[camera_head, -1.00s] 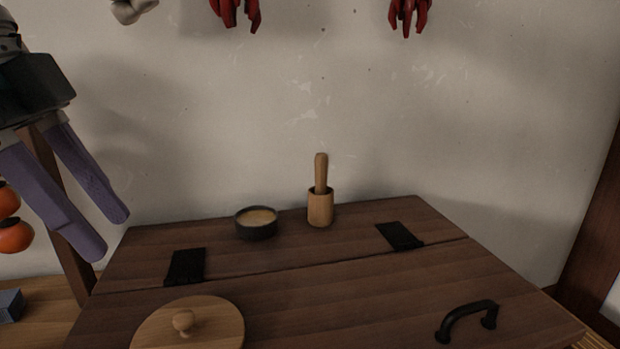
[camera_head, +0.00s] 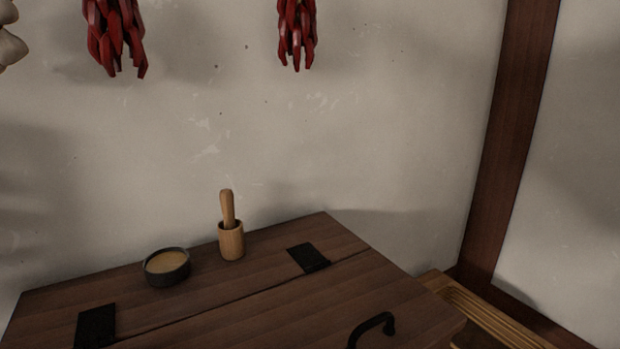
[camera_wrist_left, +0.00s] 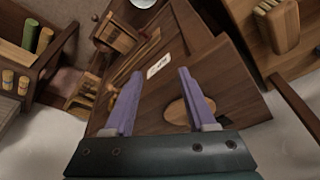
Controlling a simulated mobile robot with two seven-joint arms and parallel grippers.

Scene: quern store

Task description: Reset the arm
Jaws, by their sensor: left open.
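My left gripper (camera_wrist_left: 157,98) shows in the left wrist view with its two purple fingers apart and nothing between them. Beyond the fingers, below it, lies the dark wooden chest (camera_wrist_left: 232,85), with a round wooden lid (camera_wrist_left: 178,112) partly behind the right finger. A white label (camera_wrist_left: 158,66) also shows between the fingers. In the head view the chest top (camera_head: 225,295) is at the bottom, and neither of my grippers is in that view.
On the chest stand a dark bowl (camera_head: 167,267) and a wooden mortar (camera_head: 231,241) with its pestle (camera_head: 227,208). A black handle (camera_head: 372,327) sticks up near the front. Red chillies (camera_head: 296,35) hang on the wall. A wooden post (camera_head: 512,140) stands at right.

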